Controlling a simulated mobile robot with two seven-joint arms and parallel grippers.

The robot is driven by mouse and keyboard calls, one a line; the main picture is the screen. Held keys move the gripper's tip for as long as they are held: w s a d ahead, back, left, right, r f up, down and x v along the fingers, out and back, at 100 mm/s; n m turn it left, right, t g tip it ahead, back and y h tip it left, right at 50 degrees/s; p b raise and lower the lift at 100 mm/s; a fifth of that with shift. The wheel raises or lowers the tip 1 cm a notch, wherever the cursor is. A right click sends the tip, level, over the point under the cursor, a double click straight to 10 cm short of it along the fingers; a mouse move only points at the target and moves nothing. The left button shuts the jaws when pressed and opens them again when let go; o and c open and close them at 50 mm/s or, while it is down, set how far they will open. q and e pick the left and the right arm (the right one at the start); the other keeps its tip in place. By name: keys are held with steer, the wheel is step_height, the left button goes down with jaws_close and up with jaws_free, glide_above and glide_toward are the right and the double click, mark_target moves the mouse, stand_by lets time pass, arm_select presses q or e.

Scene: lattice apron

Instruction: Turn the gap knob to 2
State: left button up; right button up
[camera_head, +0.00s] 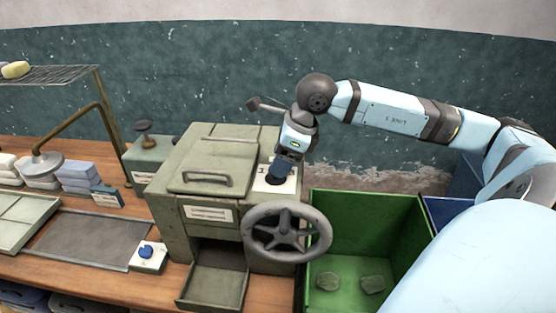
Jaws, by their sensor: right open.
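A grey-green machine (168,207) with a handwheel (288,232) on its front stands on the wooden bench. A mark on the plate beside the knob is too small to read surely. My right gripper (284,163) points down at this knob with its jaws open. The fingers hide part of the knob, and I cannot tell whether they touch it. The knob's pointer is hidden. My left gripper is not in view.
A green bin (412,225) with two greenish pieces stands right of the machine. A white box with another blue knob (146,251) is at front left. A bent brown pipe (70,122), pale stacks (77,172) and a wire shelf (60,74) are at left.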

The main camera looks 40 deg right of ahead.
steer(key=shift+x, duration=1.05)
